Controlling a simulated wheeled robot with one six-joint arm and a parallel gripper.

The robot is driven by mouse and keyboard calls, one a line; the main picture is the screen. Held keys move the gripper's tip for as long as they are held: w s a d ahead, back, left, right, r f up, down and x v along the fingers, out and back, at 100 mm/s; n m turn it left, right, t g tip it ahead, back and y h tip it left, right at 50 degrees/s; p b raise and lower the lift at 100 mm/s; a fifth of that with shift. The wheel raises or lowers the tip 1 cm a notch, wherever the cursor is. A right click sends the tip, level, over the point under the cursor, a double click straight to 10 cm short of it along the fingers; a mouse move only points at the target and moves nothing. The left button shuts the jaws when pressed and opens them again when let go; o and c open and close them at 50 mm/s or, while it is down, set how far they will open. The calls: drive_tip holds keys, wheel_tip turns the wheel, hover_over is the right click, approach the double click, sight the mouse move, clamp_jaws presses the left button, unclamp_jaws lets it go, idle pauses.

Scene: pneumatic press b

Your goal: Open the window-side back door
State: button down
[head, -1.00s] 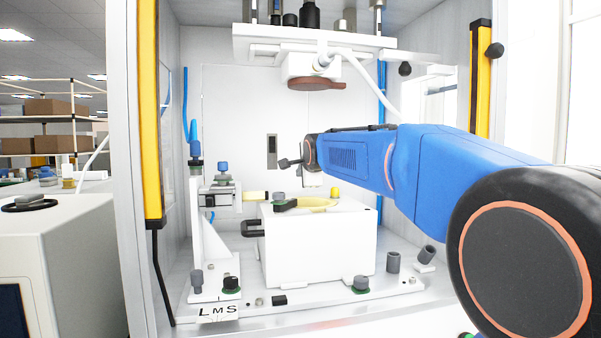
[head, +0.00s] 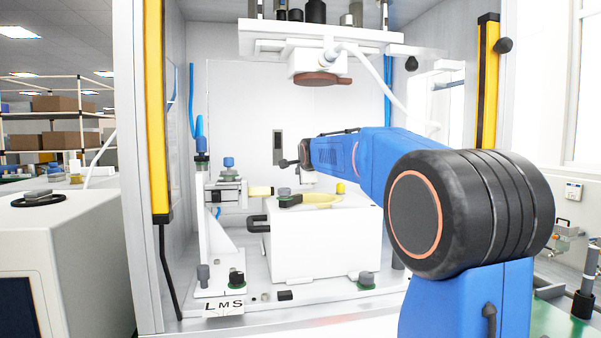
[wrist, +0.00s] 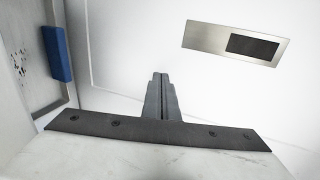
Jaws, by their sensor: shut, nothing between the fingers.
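The white back panel (head: 240,100) of the press enclosure carries an upright grey plate with a dark recess (head: 279,147). A thin seam runs across the panel. In the wrist view a silver plate with a dark recess (wrist: 211,37) lies up and right of my fingertips, on a white panel (wrist: 130,45) with a seam line. My gripper (wrist: 160,76) is shut and empty, apart from that plate. I cannot tell which door leaf the plate belongs to.
A white block (head: 325,245) with a yellow part on top stands below my arm. A clamp fixture (head: 215,225) is at left and the press head (head: 320,40) hangs above. Yellow light-curtain bars (head: 155,110) edge the opening. A blue piece (wrist: 56,53) is left in the wrist view.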

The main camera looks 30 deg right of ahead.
drive_tip(key=shift+w, duration=0.1)
drive_tip(key=w+d, duration=0.2)
drive_tip(key=w, duration=1.4)
drive_tip(key=shift+w+d, duration=0.3)
drive_tip(key=shift+d, duration=0.1)
